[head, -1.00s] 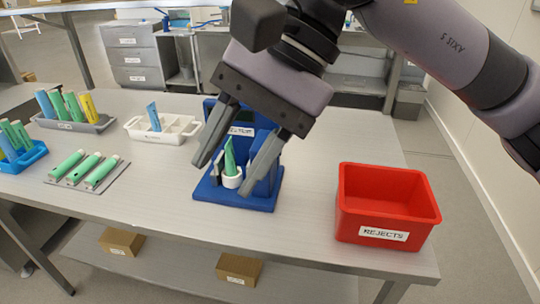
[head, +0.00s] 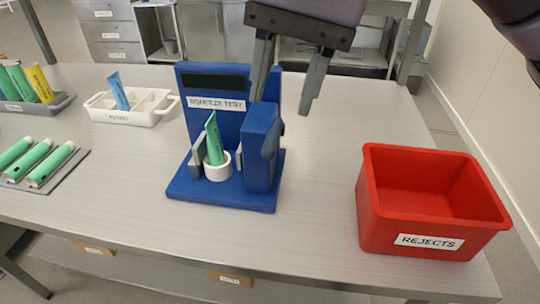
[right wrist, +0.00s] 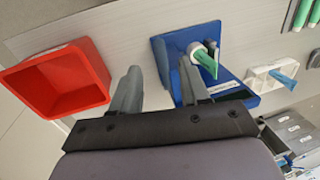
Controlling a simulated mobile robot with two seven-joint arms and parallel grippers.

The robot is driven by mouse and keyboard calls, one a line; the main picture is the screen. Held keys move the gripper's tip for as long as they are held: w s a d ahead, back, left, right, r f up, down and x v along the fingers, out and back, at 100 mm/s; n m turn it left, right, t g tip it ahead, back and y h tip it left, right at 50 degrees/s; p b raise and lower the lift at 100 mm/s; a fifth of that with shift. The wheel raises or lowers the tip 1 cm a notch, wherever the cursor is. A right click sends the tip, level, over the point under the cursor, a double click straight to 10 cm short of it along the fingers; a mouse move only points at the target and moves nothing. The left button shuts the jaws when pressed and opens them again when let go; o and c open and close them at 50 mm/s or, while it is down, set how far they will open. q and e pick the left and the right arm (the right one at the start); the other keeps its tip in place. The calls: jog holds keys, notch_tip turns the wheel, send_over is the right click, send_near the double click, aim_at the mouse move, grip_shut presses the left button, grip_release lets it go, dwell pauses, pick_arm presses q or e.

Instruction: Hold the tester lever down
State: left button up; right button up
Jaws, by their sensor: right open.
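The blue squeeze tester (head: 225,192) stands on the table, with a dark display and a "SQUEEZE TEST" label on its back panel. A green tube (head: 214,142) stands tilted in its white cup (head: 218,170), between grey pads. A blue block rises at the tester's right, and a dark blue-grey part that looks like the lever (head: 271,140) is on its right side. My right gripper (head: 281,106) is open and empty, pointing down above the tester's right side. In the right wrist view its fingers (right wrist: 160,66) are spread, with the tester beyond. My left gripper is not in view.
A red REJECTS bin (head: 385,215) stands at the right of the table. A white divided tray (head: 140,118) with a blue tube is at the left. A grey mat (head: 72,168) with green tubes lies at the left front. Table between tester and bin is clear.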

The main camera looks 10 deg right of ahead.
aim_at(270, 144)
jog(key=shift+w+a+f, duration=0.1)
jog(key=shift+a+f, duration=0.1)
jog(key=shift+f, duration=1.1)
jog(key=shift+w+a+f, duration=0.1)
jog(key=shift+a+f, duration=0.15)
jog(key=shift+f, duration=1.05)
jog(key=shift+w+a+f, duration=0.1)
jog(key=shift+a+f, duration=0.1)
jog(key=shift+f, duration=1.1)
grip_shut()
